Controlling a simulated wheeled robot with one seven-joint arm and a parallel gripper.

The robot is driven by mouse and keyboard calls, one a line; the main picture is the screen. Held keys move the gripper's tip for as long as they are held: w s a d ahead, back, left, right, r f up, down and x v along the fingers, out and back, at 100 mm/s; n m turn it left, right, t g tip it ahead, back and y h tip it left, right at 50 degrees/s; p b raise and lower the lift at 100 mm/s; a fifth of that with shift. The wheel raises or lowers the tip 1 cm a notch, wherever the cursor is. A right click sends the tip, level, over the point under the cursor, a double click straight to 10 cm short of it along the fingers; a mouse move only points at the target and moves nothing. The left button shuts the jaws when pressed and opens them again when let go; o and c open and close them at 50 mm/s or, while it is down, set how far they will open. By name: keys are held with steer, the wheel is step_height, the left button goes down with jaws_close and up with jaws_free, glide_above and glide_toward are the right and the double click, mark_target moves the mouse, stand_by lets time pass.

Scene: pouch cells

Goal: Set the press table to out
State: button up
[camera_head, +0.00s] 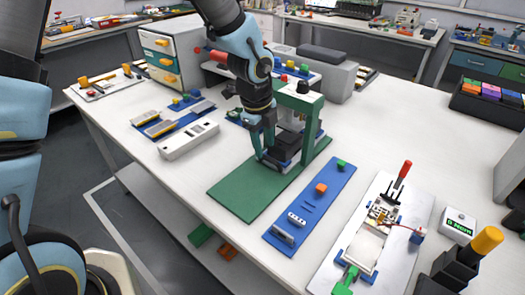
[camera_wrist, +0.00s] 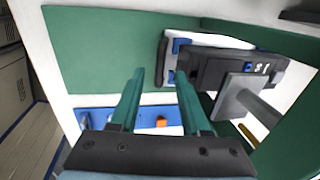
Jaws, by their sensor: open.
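The green press stands mid-table, with its flat base (camera_head: 235,190) reaching toward the front and its upright frame (camera_head: 313,115) behind. The press table appears as a pale plate with blue corner pieces (camera_wrist: 166,50), with a dark block (camera_head: 287,146) on it. The dark block also shows in the wrist view (camera_wrist: 210,68), beside a grey plate on a rod (camera_wrist: 237,92). My gripper (camera_head: 262,152) points down at the near left side of the table. In the wrist view its fingers (camera_wrist: 160,76) are apart and empty, close to the plate edge; contact cannot be told.
A blue fixture strip (camera_head: 310,208) lies right of the press base. A metal tray with a cell and red-handled tool (camera_head: 370,235) is further right. A white power-strip-like block (camera_head: 188,139) lies left. The green base's front is bare.

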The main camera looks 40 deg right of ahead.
mark_target(267, 157)
steer(key=shift+d+f, duration=0.2)
steer(key=shift+f, duration=0.7)
steer(key=shift+d+f, duration=0.15)
steer(key=shift+f, duration=0.7)
jaws_close()
